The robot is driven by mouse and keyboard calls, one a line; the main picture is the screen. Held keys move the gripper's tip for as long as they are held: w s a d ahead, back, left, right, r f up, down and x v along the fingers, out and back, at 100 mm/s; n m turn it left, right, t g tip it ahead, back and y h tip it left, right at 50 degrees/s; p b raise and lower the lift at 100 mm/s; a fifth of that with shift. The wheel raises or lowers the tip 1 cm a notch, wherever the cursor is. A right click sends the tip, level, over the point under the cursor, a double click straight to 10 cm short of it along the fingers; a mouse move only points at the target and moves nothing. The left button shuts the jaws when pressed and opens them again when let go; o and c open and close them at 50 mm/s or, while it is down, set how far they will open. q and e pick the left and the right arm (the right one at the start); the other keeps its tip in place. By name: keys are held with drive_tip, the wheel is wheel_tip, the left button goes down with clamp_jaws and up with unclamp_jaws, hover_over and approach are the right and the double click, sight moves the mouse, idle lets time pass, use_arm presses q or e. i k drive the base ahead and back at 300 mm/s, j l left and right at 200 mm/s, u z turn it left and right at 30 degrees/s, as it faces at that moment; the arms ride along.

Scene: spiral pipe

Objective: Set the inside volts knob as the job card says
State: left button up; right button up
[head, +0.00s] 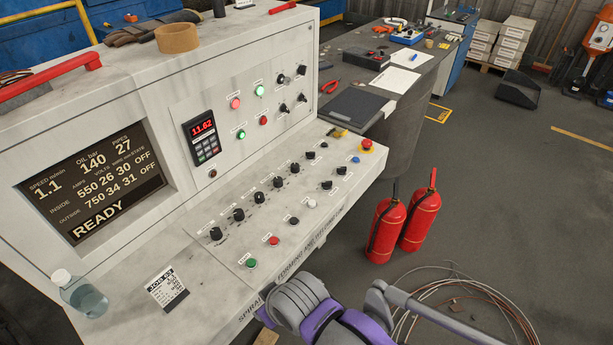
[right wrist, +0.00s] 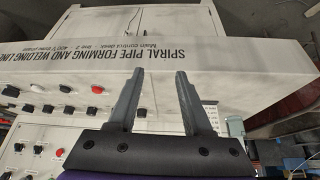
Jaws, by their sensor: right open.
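The control desk (head: 120,262) carries a row of black knobs (head: 259,197) on its sloped panel; their labels are too small to read, so I cannot tell which is the inside volts knob. The job card (head: 166,288) lies on the desk at lower left, its small lines unreadable. The display (head: 92,180) shows the inside row as 550, 26, 30, OFF, and READY below. In the right wrist view my right gripper (right wrist: 156,80) is open and empty, its fingers before the lettered desk front (right wrist: 215,62). My left gripper is out of view.
Coloured push buttons (head: 273,240) sit in front of the knobs, with a red mushroom button (head: 366,146) at the far end. A bottle (head: 80,293) stands beside the card. Fire extinguishers (head: 420,212) and coiled wire (head: 470,300) are on the floor at right.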

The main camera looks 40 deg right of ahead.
sight(259, 197)
drive_tip(key=z, duration=1.55)
